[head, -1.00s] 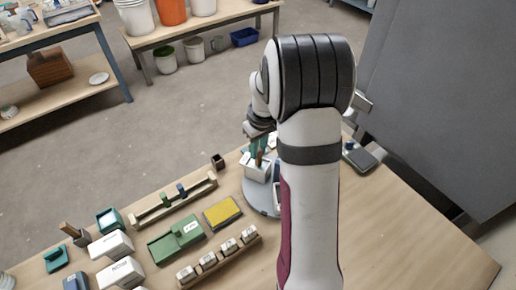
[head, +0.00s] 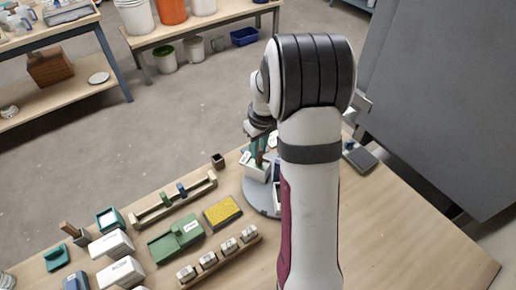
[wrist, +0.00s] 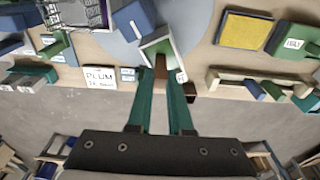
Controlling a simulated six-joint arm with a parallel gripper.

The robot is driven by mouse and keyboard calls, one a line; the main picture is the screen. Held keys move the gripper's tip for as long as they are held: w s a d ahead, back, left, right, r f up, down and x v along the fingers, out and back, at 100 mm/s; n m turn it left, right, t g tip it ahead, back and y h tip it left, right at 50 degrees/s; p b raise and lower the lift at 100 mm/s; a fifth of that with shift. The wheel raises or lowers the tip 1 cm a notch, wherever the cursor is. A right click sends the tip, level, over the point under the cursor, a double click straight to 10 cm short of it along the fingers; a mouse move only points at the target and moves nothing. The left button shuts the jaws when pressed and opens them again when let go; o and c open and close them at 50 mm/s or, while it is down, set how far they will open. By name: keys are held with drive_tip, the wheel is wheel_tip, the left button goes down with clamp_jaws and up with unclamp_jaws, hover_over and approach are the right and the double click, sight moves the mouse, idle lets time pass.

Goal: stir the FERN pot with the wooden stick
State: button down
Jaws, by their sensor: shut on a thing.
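My gripper (head: 260,146) reaches down over a white square pot (head: 254,172) on the round grey disc (head: 250,197). Its green fingers (wrist: 160,85) are shut on the brown wooden stick (wrist: 160,66). The stick also shows in the head view (head: 260,158). It points down into the white pot, which shows in the wrist view (wrist: 156,44). How deep its lower end reaches is hidden. A PLUM label (wrist: 99,77) is readable beside it; I cannot read a FERN label. My arm hides part of the disc.
A small dark cup (head: 217,161) stands left of the disc. A yellow pad (head: 222,211), a green box (head: 177,240) and a wooden rack with several small jars (head: 209,261) are nearer. A dark flat device (head: 360,157) lies at the right. The table's right front is clear.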

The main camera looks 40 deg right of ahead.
drive_tip(key=shift+a, duration=0.2)
drive_tip(key=shift+r, duration=3.1)
wheel_tip(320, 180, up, 4)
